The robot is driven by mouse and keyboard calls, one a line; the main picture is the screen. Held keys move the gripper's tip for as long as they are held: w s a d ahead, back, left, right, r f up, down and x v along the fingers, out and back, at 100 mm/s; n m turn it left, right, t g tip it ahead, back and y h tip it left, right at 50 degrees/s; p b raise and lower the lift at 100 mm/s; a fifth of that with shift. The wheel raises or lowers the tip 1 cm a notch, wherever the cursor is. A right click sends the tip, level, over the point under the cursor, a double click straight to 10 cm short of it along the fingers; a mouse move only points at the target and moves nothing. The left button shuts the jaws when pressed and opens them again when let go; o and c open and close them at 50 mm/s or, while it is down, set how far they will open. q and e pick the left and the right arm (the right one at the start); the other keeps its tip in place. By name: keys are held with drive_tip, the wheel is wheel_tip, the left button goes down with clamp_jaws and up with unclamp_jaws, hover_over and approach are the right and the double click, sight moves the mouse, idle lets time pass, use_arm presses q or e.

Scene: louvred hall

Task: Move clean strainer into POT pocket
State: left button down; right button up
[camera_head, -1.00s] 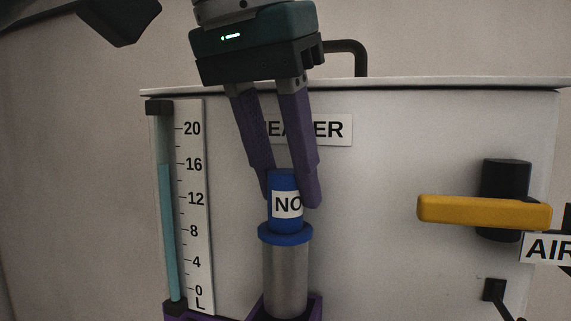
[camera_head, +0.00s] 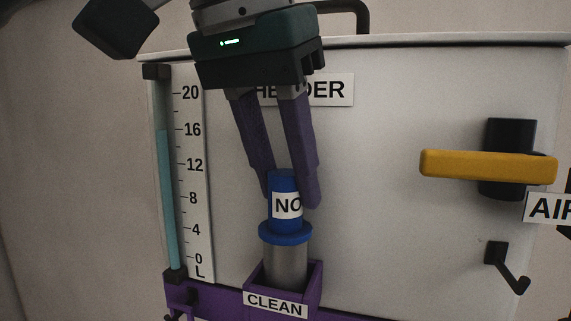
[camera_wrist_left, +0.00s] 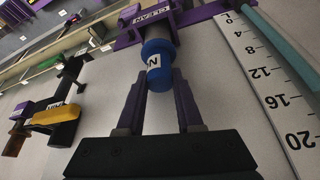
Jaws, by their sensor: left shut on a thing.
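The strainer (camera_head: 285,264) is a grey metal cylinder with a blue collar and a blue handle. The handle bears a white label reading "NO", partly covered by a finger. My left gripper (camera_head: 289,198), with purple fingers, is shut on the handle from above. The strainer stands upright, its lower end inside a purple pocket (camera_head: 313,283) labelled CLEAN, which hides that end. In the left wrist view the strainer's blue handle (camera_wrist_left: 157,62) is between the fingertips. I cannot make out a POT label in either view. My right gripper is not in view.
Behind is a pale header tank (camera_head: 380,130) with a level gauge (camera_head: 165,190) at left. A yellow lever (camera_head: 488,166) and a black hook (camera_head: 508,266) stick out at right.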

use_arm(q)
drive_tip(key=shift+f, duration=0.25)
drive_tip(key=shift+c, duration=2.4)
unclamp_jaws()
drive_tip(key=p+v, duration=0.3)
drive_tip(key=shift+w+d+r, duration=0.15)
drive_tip(key=shift+w+r, duration=0.05)
drive_tip(key=shift+r, duration=0.15)
drive_tip(key=r, duration=0.2)
drive_tip(key=shift+s+r, duration=0.25)
drive_tip(key=shift+r, duration=0.05)
drive_tip(key=shift+s+r, duration=0.1)
drive_tip(key=shift+r, duration=0.3)
